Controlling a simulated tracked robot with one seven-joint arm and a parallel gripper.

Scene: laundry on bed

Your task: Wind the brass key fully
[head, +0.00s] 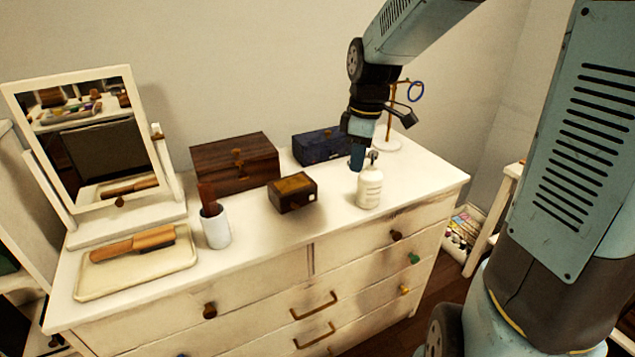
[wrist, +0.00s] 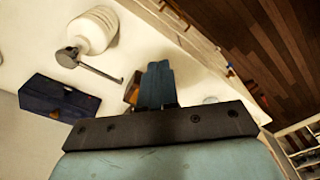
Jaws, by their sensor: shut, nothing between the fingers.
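A small dark wooden box (head: 291,190) with a brass-toned top sits mid-dresser. A dark knob-like part shows at its front and a pale spot on its right side; I cannot make out a brass key for certain. In the wrist view the box (wrist: 130,93) is mostly hidden behind my fingers. My gripper (head: 357,160) points down, right of the small box and just behind the white pump bottle (head: 369,188). In the wrist view my gripper (wrist: 156,82) has its blue fingers together, with nothing between them.
A larger brown wooden box (head: 235,165) and a dark blue box (head: 318,146) stand behind. A white cup (head: 215,228), a tray (head: 140,273) with a brush, and a mirror (head: 85,135) are left. A jewellery stand (head: 387,143) is at the back right. The dresser's right end is clear.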

